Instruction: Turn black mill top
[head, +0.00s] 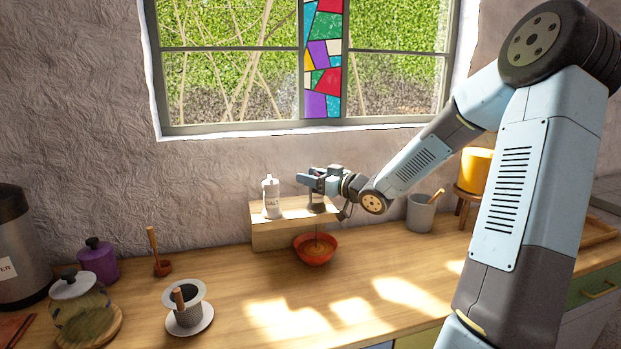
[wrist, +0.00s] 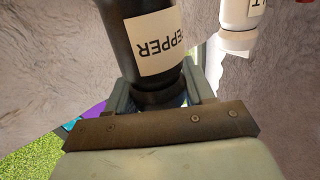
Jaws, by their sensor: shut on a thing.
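The black mill (wrist: 133,70) has a cream label reading PEPPER, upside down in the wrist view. Its narrower dark top (wrist: 158,88) sits between the two fingers of my gripper (wrist: 163,92), which is shut on it. In the head view my gripper (head: 312,181) is at the upper end of the mill (head: 316,203), over the wooden riser. A red bowl (head: 315,255) with brownish contents stands on the counter below, in front of the riser. A thin dark line runs from below the mill to the bowl; I cannot tell what it is.
A white SALT bottle (head: 271,199) stands on the wooden riser (head: 275,239) left of the mill. A grey cup (head: 424,214) is to the right. A dripper cup (head: 187,315), glass jar (head: 82,312) and purple jar (head: 98,264) stand left. The front middle counter is clear.

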